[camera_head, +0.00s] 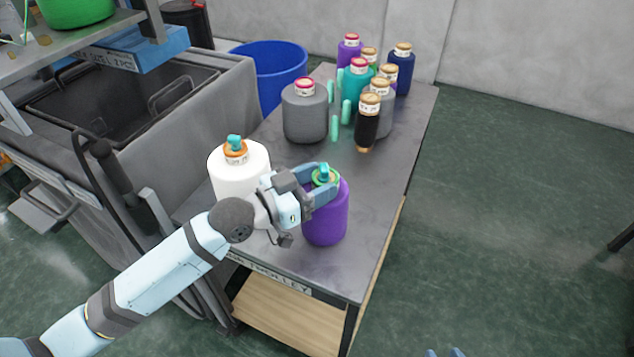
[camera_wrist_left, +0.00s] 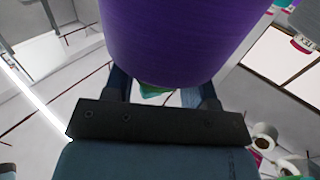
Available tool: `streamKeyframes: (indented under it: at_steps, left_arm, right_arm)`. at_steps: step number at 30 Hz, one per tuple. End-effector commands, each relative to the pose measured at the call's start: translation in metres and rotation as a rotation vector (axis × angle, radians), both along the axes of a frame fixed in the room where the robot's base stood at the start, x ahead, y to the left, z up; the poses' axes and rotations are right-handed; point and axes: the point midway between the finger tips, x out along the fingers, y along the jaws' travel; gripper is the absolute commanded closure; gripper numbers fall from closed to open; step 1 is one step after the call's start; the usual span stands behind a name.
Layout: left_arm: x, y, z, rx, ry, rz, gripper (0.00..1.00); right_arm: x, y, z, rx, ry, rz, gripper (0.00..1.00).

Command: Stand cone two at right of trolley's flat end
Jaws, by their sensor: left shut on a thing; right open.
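A purple yarn cone (camera_head: 326,218) with a green ring and a teal top is upright at the right of the trolley's near end (camera_head: 315,275). My left gripper (camera_head: 322,176) is shut on its top; whether its base touches the trolley top is not clear. In the left wrist view the purple cone (camera_wrist_left: 185,35) fills the top middle, between the fingers. A white cone (camera_head: 238,170) with an orange ring and a teal top stands to its left, partly hidden by my left arm. Tips of my right gripper (camera_head: 445,353) show at the bottom edge. I cannot read the cone numbers.
A grey cone (camera_head: 305,112), a black cone (camera_head: 367,130) and several other coloured cones stand toward the trolley's far end, with teal upright pegs (camera_head: 346,112) among them. A grey bin cart (camera_head: 190,115) borders the left side. Open floor lies to the right.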

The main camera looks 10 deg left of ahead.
Motion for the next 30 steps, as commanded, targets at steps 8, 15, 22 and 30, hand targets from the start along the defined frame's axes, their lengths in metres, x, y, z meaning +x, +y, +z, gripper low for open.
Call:
streamKeyframes:
  at_steps: [8, 15, 22, 30]
  left_arm:
    - [0.000, 0.000, -0.002, 0.000, -0.001, 0.000, 0.98]
    - [0.000, 0.000, -0.002, 0.000, 0.000, 0.000, 0.23]
    - [-0.001, 0.001, 0.002, 0.000, 0.000, 0.000, 0.23]
    - [-0.036, 0.037, -0.001, 0.006, 0.003, 0.001, 0.23]
  right_arm:
    - [0.001, 0.000, 0.001, 0.001, -0.004, 0.000, 0.57]
    - [0.000, 0.000, -0.002, -0.001, 0.002, 0.000, 0.57]
    - [-0.001, 0.000, -0.002, -0.002, 0.006, 0.000, 0.57]
    - [-0.001, 0.000, -0.002, -0.001, 0.006, 0.000, 0.57]
